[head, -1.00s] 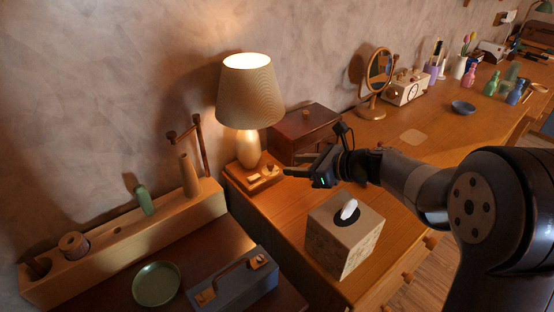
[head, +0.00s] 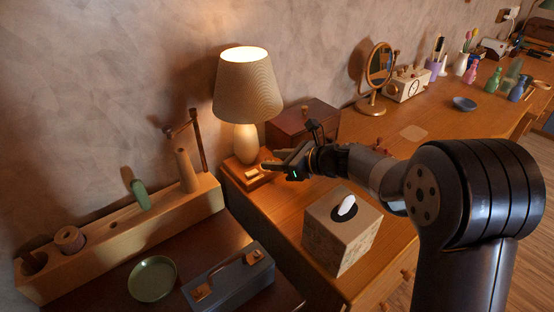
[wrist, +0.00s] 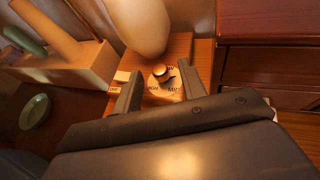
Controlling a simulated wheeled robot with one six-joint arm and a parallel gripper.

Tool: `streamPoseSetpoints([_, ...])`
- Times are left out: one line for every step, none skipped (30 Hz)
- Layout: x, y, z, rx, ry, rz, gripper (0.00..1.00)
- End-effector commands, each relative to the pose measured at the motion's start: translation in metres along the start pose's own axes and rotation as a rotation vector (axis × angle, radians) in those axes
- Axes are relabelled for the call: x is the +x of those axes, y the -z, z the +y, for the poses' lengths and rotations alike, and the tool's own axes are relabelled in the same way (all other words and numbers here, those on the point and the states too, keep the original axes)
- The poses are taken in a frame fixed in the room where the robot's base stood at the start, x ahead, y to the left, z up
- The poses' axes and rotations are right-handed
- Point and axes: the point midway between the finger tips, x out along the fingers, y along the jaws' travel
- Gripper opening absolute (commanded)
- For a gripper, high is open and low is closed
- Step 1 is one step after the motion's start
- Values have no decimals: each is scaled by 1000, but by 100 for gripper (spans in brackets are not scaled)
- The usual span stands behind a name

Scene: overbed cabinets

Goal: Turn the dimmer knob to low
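The dimmer knob (wrist: 162,72) is a small round brass-coloured knob on a light marked dial plate (wrist: 165,95) in the wrist view. It sits on the wooden base (head: 240,178) of the lit lamp (head: 248,88). A dark pointer shows at the knob's right side; the dial lettering is too small to read surely. My gripper (wrist: 158,78) is open, one finger on the left of the knob and one on the right. Gaps show between fingers and knob. In the head view my gripper (head: 272,166) is at the lamp base and partly hides the knob.
A tissue box (head: 340,235) stands in front of my arm. A reddish wooden box (head: 300,122) is behind the gripper. A wooden peg block (head: 120,240) stands at left.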

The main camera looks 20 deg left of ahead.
Motion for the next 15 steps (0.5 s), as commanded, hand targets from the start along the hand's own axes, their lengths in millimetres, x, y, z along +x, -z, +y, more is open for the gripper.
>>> streamPoseSetpoints([0,0,0,0,0,0,37])
streamPoseSetpoints([0,0,0,0,0,0,35])
streamPoseSetpoints([0,0,0,0,0,0,31])
streamPoseSetpoints([0,0,0,0,0,0,29])
streamPoseSetpoints([0,0,0,0,0,0,27])
streamPoseSetpoints([0,0,0,0,0,0,23])
streamPoseSetpoints([0,0,0,0,0,0,21])
streamPoseSetpoints([0,0,0,0,0,0,18])
streamPoseSetpoints([0,0,0,0,0,0,15])
streamPoseSetpoints([0,0,0,0,0,0,13])
streamPoseSetpoints([0,0,0,0,0,0,10])
streamPoseSetpoints([0,0,0,0,0,0,7])
streamPoseSetpoints([0,0,0,0,0,0,4])
streamPoseSetpoints([0,0,0,0,0,0,2])
streamPoseSetpoints([0,0,0,0,0,0,0])
